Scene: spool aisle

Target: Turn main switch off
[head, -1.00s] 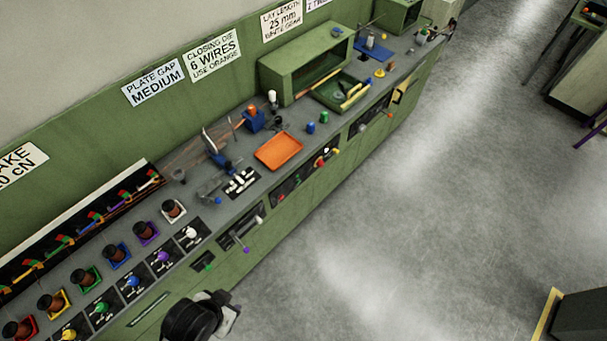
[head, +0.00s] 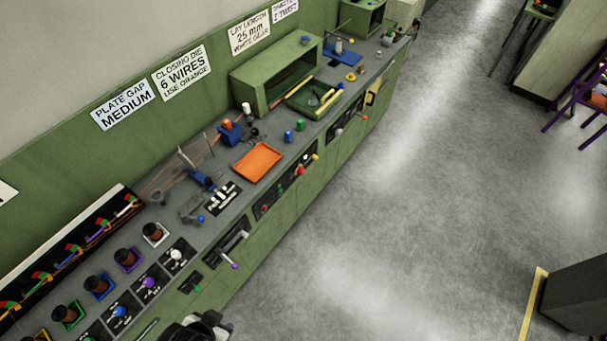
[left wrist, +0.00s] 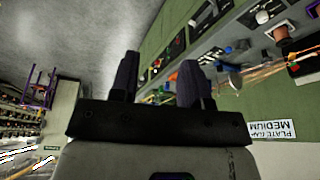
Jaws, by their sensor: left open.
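No switch is legibly marked as the main switch, so I cannot tell which control it is. On the green bench front, one dark panel (head: 285,187) carries red and yellow knobs. Another dark panel (head: 345,125) farther along has an orange-tipped lever. A nearer panel (head: 228,243) has a purple-tipped lever. My left gripper (head: 203,328) is at the bottom edge of the head view, in front of the bench's near part and apart from these panels. In the left wrist view its two dark fingers (left wrist: 158,78) are open with nothing between them. My right gripper is out of view.
The bench top holds an orange tray (head: 257,162), a green open box (head: 278,75) and several spools (head: 97,285). Grey floor (head: 400,190) along the bench is clear. A dark cabinet (head: 575,295) stands at lower right and a purple stand (head: 580,105) at upper right.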

